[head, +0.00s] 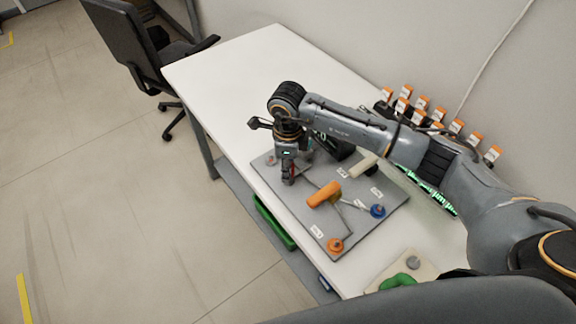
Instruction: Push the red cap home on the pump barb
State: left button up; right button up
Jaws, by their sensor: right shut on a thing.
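My right gripper (288,179) points down over the left part of the grey board (345,222), with its arm coming in from the right. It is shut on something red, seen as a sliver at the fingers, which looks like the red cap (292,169). The fingers hide most of it. I cannot make out the pump barb or whether the cap touches it. My left gripper is not in view.
On the board are an orange-handled part (324,194), a blue knob (377,211) and an orange knob (335,245). A green tray (275,222) is at the table's front edge. Several orange-capped bottles (457,126) stand at the back. The table's far left is clear.

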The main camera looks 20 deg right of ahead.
jog(key=shift+f+b, duration=0.5)
jog(key=shift+f, duration=0.1)
jog(key=shift+f, duration=0.25)
jog(key=o, duration=1.1)
jog(key=shift+o, duration=0.2)
jog(key=shift+r, duration=0.1)
notch_tip(320, 180, up, 12)
